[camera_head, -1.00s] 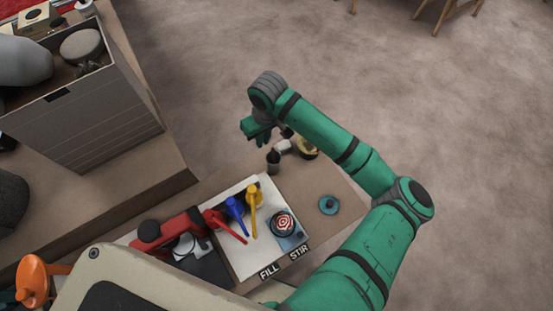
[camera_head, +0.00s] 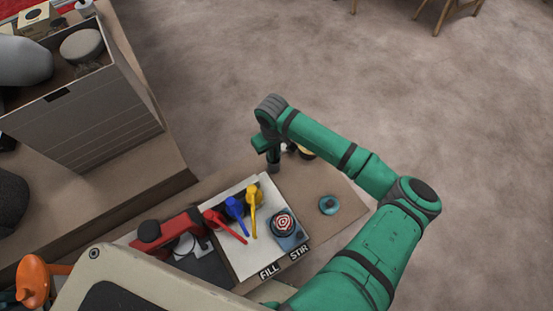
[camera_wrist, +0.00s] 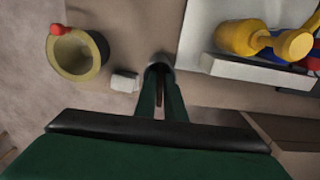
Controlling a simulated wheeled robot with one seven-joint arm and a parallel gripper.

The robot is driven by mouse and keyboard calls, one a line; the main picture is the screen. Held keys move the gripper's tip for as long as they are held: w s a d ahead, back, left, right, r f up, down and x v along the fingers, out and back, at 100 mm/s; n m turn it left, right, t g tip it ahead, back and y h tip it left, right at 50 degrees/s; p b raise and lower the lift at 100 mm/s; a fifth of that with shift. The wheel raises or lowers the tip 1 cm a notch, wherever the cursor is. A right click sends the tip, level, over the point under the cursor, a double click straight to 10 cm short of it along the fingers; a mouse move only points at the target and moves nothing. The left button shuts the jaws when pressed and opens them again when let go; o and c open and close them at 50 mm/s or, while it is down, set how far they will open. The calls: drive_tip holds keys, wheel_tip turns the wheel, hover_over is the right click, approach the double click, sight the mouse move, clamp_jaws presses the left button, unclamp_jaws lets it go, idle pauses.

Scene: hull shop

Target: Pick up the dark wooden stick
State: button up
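A dark cup (camera_wrist: 158,62) stands on the table and shows between and beyond my fingertips in the wrist view. A thin dark brown strip, which looks like the dark wooden stick (camera_wrist: 160,96), lies between the two green fingers of my gripper (camera_wrist: 161,84). The fingers stand apart with the strip between them; I see no clear contact. In the head view my gripper (camera_head: 268,148) points down right over the cup (camera_head: 273,168), hiding most of it. The stick cannot be made out there.
A white panel (camera_head: 262,262) with red, blue and yellow levers and a red-and-white button (camera_head: 283,222) lies near the cup. A small white block (camera_wrist: 125,81) and a yellowish bowl (camera_wrist: 78,56) with a red piece sit left of it in the wrist view. A teal disc (camera_head: 329,205) lies at right.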

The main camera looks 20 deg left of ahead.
drive_tip(key=shift+f, duration=1.1)
clamp_jaws()
drive_tip(key=shift+r, duration=0.1)
